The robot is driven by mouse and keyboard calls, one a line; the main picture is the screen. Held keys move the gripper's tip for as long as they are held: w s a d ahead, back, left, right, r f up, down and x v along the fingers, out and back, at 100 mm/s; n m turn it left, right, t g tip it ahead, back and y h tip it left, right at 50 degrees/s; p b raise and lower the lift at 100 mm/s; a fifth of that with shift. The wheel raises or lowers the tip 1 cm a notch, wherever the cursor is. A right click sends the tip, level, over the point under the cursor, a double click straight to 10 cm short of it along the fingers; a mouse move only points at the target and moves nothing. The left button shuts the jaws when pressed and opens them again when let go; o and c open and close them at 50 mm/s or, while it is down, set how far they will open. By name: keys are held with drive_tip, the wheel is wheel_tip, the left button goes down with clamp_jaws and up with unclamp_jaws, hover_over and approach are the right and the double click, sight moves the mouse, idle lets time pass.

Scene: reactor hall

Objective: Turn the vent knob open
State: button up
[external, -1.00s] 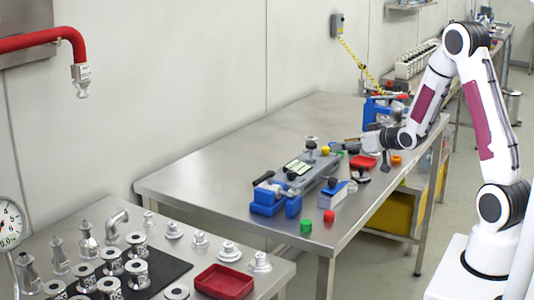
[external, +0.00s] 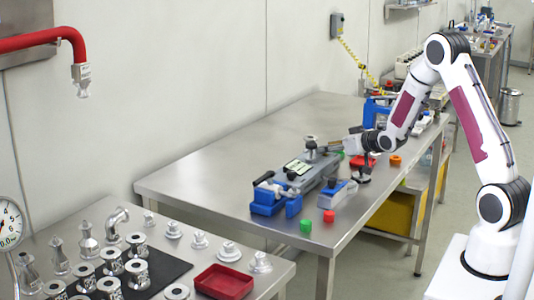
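The grey device (external: 318,172) lies on the steel table, with a small light label plate on top. Black knobs stand on it: one at its far end (external: 311,145) and another nearer (external: 291,176). Which of them is the vent knob I cannot tell. My gripper (external: 326,149) points left at the far end of the device, close to the far black knob. Whether it touches the knob is too small to see. Its finger opening cannot be made out, and it covers part of the device's far end.
A blue clamp-like part (external: 275,201) sits at the device's near end. A small blue-and-grey block (external: 338,194) stands beside it. A green cap (external: 306,227), a red cap (external: 329,216) and an orange ring (external: 395,161) lie nearby. The table's left part is clear.

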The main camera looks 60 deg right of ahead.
clamp_jaws()
drive_tip(key=shift+w+a+r+m+g+h, duration=0.1)
drive_tip(key=shift+w+r+m+g+h, duration=0.1)
drive_tip(key=shift+m+h, duration=0.4)
drive_tip(key=shift+w+a+r+m+g+h, duration=0.1)
drive_tip(key=shift+m+g+h, duration=0.1)
drive_tip(key=shift+m+h, duration=0.7)
drive_tip(key=shift+h, duration=0.1)
idle(0.3)
drive_tip(key=shift+c, duration=0.3)
unclamp_jaws()
drive_tip(key=shift+o, duration=0.3)
drive_tip(key=shift+s+f, duration=0.1)
drive_tip(key=shift+f, duration=0.05)
